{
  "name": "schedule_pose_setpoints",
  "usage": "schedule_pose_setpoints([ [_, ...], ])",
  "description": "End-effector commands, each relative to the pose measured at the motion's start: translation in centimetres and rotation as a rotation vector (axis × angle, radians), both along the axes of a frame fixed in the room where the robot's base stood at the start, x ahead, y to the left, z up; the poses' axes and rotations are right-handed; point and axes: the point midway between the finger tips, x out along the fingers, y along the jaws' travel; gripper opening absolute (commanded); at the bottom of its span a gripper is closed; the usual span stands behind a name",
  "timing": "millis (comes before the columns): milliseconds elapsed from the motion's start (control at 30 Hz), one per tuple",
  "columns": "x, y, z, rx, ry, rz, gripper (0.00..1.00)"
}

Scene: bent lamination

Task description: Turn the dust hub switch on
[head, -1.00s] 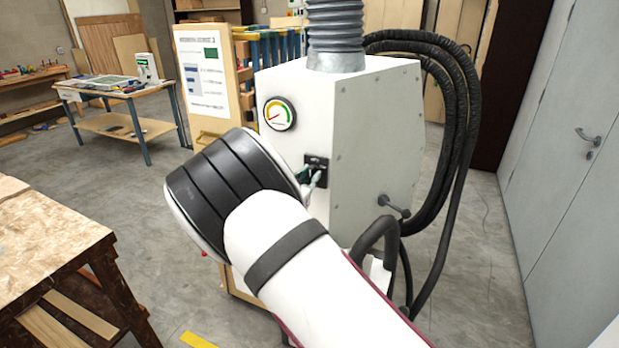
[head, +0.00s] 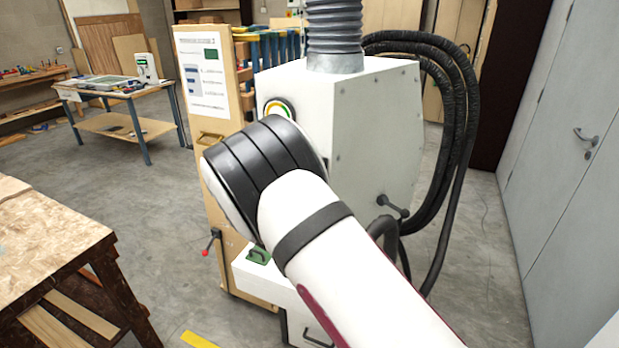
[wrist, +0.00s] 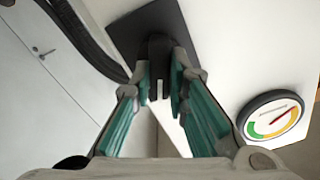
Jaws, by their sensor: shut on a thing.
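The dust hub (head: 365,125) is a white cabinet with a grey ribbed duct on top. Its switch is hidden behind my arm in the head view. In the wrist view, a black switch lever (wrist: 158,48) stands out from a dark switch plate (wrist: 125,32) on the white face. My gripper (wrist: 160,84) has green-padded fingers, one on each side of the lever, shut on it near the fingertips. In the head view my gripper is hidden behind the wrist. I cannot tell the switch's on or off position.
A round gauge (wrist: 282,115) sits beside the switch; my wrist partly covers it in the head view. Black hoses (head: 465,150) hang at the hub's right. A wooden workbench (head: 45,235) stands at left. Grey doors (head: 565,150) line the right.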

Motion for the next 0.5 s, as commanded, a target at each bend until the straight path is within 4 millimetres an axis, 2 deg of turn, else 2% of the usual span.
schedule_pose_setpoints([
  [500,-0.15,-0.27,-0.22,0.416,-0.15,0.0,0.0],
])
